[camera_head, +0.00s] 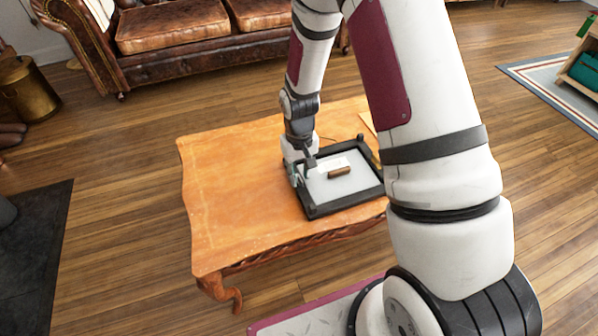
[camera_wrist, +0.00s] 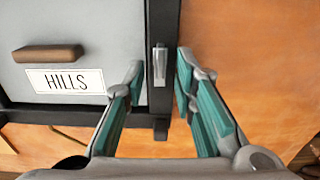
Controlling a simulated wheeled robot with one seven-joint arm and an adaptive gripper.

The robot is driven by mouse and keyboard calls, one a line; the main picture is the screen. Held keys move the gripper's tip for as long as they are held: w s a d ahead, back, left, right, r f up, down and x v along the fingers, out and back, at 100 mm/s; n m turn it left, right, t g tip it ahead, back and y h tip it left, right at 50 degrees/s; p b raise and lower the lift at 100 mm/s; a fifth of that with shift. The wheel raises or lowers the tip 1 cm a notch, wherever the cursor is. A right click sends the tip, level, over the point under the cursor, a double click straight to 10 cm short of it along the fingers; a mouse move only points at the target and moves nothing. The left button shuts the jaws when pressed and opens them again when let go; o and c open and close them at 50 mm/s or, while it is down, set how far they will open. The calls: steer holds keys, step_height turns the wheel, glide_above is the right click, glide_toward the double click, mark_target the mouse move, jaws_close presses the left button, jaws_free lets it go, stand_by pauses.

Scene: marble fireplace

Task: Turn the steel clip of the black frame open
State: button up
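The black frame (camera_head: 346,203) lies on the wooden table, with a grey panel (camera_head: 350,184) inside it. In the wrist view, the frame's dark side bar (camera_wrist: 161,22) runs down the middle, and the small steel clip (camera_wrist: 159,66) sits on it, lengthwise along the bar. My gripper (camera_wrist: 161,60) is open, one teal finger on each side of the bar, with the clip between the fingertips. I cannot tell whether either finger touches. In the head view my gripper (camera_head: 298,172) is at the frame's left edge; the clip cannot be made out there.
The wooden table (camera_head: 230,190) is bare left of the frame. A leather sofa (camera_head: 180,30) stands behind, and a brass bucket (camera_head: 28,88) at far left.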

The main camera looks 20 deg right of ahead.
steer(key=shift+r, duration=0.1)
step_height(320, 180, up, 12)
stand_by(0.6)
stand_by(0.4)
step_height(320, 180, up, 10)
glide_above(299, 176)
steer(key=s, duration=0.6)
steer(key=s+r, duration=0.6)
steer(key=s, duration=0.1)
steer(key=s+r, duration=0.3)
steer(key=s, duration=0.7)
steer(key=s+r, duration=0.2)
steer(key=s, duration=0.8)
step_height(299, 176, up, 28)
steer(key=t+p, duration=0.4)
steer(key=p, duration=2.2)
steer(key=shift+d, duration=0.3)
